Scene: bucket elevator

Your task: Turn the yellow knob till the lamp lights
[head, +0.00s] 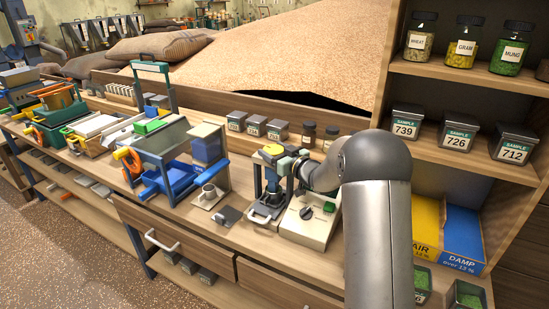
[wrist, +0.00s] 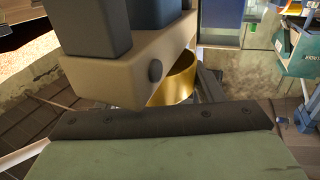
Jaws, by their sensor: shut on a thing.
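The yellow knob (head: 272,149) sits on top of a small dark blue press stand on the bench, right of centre in the head view. My gripper (head: 277,157) is at the knob, reaching in from the right, and is shut on it. In the wrist view a gold, round-sided piece (wrist: 178,80) shows just beyond my dark finger pad; part of it is hidden by a beige block. The meter box (head: 308,216) stands right of the press, with a black dial and a small green spot (head: 329,207). I cannot tell whether a lamp is lit.
Sample tins (head: 256,125) and small dark jars stand behind the press. A metal cup (head: 208,193) on a plate and a blue-grey machine (head: 170,155) are to the left. Shelves with jars and tins rise at right. A grain heap fills the back.

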